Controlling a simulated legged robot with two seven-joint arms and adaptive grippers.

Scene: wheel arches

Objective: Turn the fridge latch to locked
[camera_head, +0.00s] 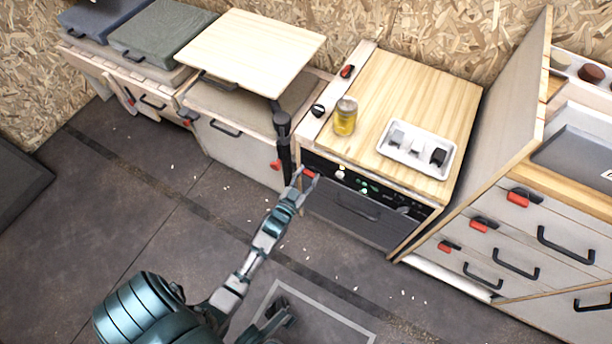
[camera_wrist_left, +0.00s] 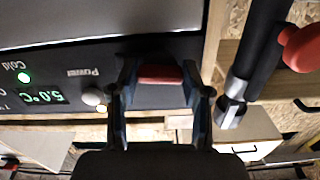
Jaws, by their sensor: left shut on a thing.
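The fridge (camera_head: 350,212) is the dark-fronted unit under the wooden top, with a black control panel (camera_head: 372,190) carrying green lights. Its red latch (camera_head: 309,173) sits at the panel's left end in the head view. My left gripper (camera_head: 305,178) is at the latch, shut on it. In the left wrist view the red latch (camera_wrist_left: 160,74) lies across between the two fingertips, against the black panel. A "Power" knob (camera_wrist_left: 93,97) and a 5.0°C display (camera_wrist_left: 45,97) are beside it. The fridge front looks closed.
A black table post (camera_head: 283,140) stands close left of the latch; it also shows in the left wrist view (camera_wrist_left: 255,60). A yellow jar (camera_head: 345,117) and a white tray (camera_head: 412,168) stand on the wooden top. The floor in front is mostly clear.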

